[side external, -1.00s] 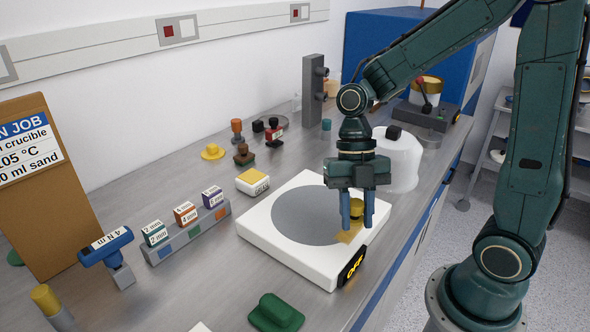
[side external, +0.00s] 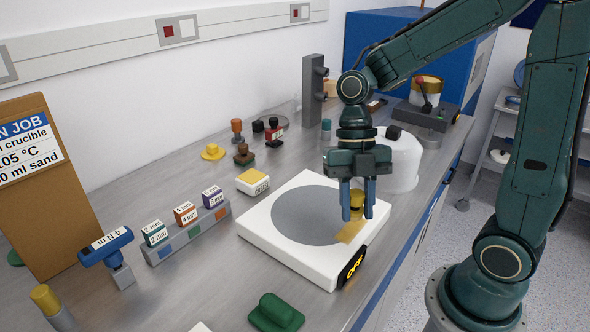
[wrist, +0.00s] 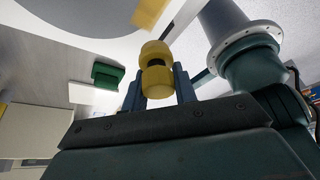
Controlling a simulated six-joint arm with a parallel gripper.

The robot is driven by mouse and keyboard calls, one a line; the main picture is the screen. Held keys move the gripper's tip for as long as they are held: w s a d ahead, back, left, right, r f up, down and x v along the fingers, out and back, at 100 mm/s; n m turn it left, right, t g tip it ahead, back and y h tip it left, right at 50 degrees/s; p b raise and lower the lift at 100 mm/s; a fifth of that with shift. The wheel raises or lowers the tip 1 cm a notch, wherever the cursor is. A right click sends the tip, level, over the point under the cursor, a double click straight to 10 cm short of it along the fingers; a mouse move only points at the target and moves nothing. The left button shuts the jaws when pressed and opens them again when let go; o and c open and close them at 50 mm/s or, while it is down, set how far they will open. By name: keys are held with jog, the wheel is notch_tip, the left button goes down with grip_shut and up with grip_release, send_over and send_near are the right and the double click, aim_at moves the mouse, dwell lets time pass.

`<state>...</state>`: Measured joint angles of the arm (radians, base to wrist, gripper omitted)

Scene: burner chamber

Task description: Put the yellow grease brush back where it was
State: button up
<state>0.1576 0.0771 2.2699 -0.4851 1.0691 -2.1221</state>
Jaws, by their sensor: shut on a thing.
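My gripper (side external: 357,212) is shut on the yellow grease brush (side external: 356,200), which sits between its blue fingers. The brush is upright above the front right part of the white hotplate (side external: 290,262), with its lower end near a flat yellow-tan patch (side external: 350,232). In the wrist view, the rounded yellow brush (wrist: 156,72) shows between the fingers, and the yellow patch (wrist: 148,13) appears beyond it.
A yellow round item (side external: 212,152) and several stamp-like pieces stand farther back. A green block (side external: 276,312) lies in front.

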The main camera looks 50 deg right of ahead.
jog(key=shift+n, duration=0.3)
jog(key=w+a, duration=0.2)
jog(key=w, duration=0.1)
jog(key=w+a, duration=0.3)
jog(key=w, duration=0.1)
jog(key=w+a, duration=0.2)
jog(key=w, duration=0.1)
jog(key=shift+w+a, duration=0.15)
jog(key=shift+a, duration=0.1)
jog(key=w+a+f, duration=0.1)
jog(key=w+a, duration=0.2)
jog(key=a, duration=0.3)
jog(key=w+a+f, duration=0.1)
jog(key=w+a, duration=0.3)
jog(key=a, duration=0.3)
jog(key=shift+n, duration=0.3)
jog(key=shift+s+d+f, duration=0.1)
jog(key=shift+f, duration=2)
jog(key=shift+s+d+f, duration=0.1)
jog(key=shift+f, duration=2)
jog(key=shift+f, duration=0.1)
jog(key=o, duration=1)
jog(key=shift+o, duration=0.2)
